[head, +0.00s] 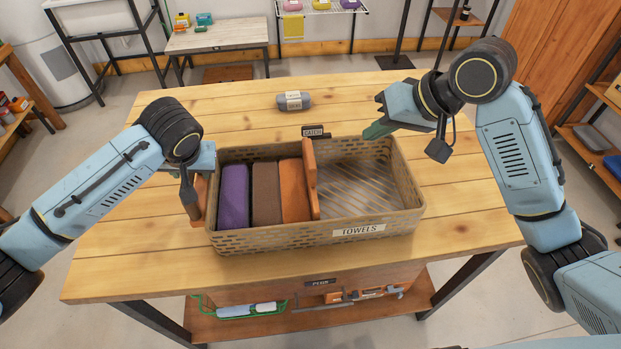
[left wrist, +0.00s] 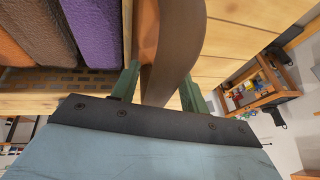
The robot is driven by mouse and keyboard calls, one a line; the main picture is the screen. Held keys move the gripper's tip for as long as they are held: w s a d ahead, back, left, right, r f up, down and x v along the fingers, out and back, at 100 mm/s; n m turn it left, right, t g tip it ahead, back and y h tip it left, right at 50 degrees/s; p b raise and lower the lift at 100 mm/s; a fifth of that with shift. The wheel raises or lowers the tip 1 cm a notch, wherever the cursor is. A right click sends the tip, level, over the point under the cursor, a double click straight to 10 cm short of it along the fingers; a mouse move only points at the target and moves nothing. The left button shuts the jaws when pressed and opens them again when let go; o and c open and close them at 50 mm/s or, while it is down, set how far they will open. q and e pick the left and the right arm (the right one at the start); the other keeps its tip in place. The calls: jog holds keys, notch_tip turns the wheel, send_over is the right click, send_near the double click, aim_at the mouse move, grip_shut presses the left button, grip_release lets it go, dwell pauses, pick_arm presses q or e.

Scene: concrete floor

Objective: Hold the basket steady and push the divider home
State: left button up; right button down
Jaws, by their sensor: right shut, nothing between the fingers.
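The tan basket (head: 375,234), labelled TOWELS, stands on the wooden table. Purple (head: 234,195), brown (head: 266,193) and orange (head: 294,190) towels stand side by side in its left part. The wooden divider (head: 311,180) stands right of the orange towel, its back end rising above the rim by a CATCH label (head: 313,131). My left gripper (head: 193,198) is at the basket's left end; in the left wrist view its green fingers close around the brown handle (left wrist: 165,60). My right gripper (head: 374,131) is shut and empty, near the back rim, right of the divider.
The basket's right compartment (head: 360,185) is empty. A grey rolled bundle (head: 293,101) with a pale label lies on the table behind the basket. The table (head: 140,240) is otherwise clear. A lower shelf (head: 300,325) holds a green wire tray and tools.

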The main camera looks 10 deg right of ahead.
pick_arm(q)
jog(key=v, duration=1.2)
